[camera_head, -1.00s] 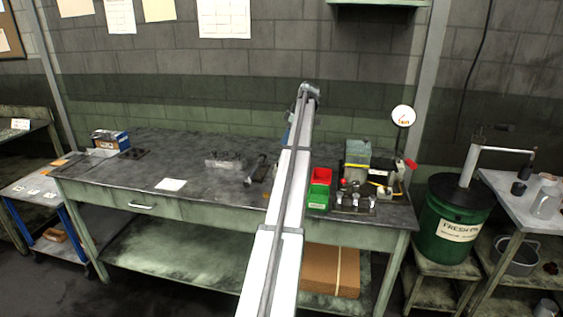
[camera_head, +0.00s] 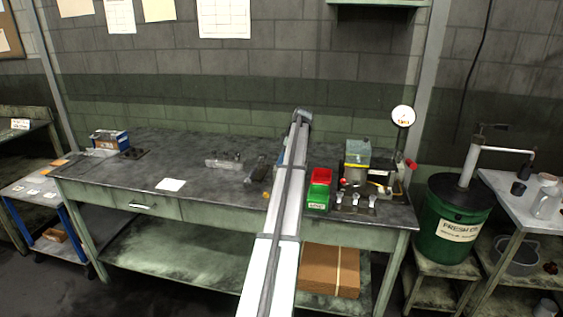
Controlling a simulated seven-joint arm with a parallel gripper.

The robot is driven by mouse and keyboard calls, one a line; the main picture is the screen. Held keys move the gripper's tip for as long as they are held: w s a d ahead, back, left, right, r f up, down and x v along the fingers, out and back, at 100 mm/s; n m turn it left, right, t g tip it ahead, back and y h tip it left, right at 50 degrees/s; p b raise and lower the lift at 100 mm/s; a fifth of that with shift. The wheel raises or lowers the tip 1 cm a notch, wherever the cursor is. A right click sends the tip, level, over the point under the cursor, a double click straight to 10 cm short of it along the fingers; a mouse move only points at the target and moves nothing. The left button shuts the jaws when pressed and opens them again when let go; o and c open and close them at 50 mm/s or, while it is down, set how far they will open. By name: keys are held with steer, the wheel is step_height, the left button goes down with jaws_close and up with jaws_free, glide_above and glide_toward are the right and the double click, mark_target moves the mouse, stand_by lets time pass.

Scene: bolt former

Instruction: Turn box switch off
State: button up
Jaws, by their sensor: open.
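A small machine (camera_head: 357,160) with a grey-green box-shaped top, a yellow band and a red part stands at the right end of the workbench. In front of it is a low dark unit (camera_head: 354,208) with several pale levers or toggles. I cannot tell which part is the box switch, or its position; the details are too small. My arm (camera_head: 284,200) reaches up from the bottom middle over the bench, left of the machine. My gripper is hidden behind the arm, so its fingers do not show.
Red (camera_head: 321,175) and green (camera_head: 317,198) bins stand between my arm and the machine. A round gauge (camera_head: 403,116) rises behind the machine's right side. A green drum (camera_head: 457,220) stands right of the workbench (camera_head: 215,190).

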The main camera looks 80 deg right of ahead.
steer(key=shift+x, duration=0.95)
steer(key=shift+c, duration=0.2)
steer(key=c, duration=1)
steer(key=m, duration=0.1)
steer(key=m+h, duration=0.1)
steer(key=m, duration=0.2)
steer(key=shift+a+g+h, duration=0.25)
steer(key=shift+g+h, duration=0.05)
steer(key=shift+w+m+g+h, duration=0.15)
steer(key=shift+m+h, duration=0.25)
steer(key=shift+m, duration=0.8)
steer(key=shift+s+m+g+h, duration=0.15)
steer(key=shift+m+h, duration=0.25)
steer(key=shift+m, duration=0.8)
steer(key=shift+w, duration=0.1)
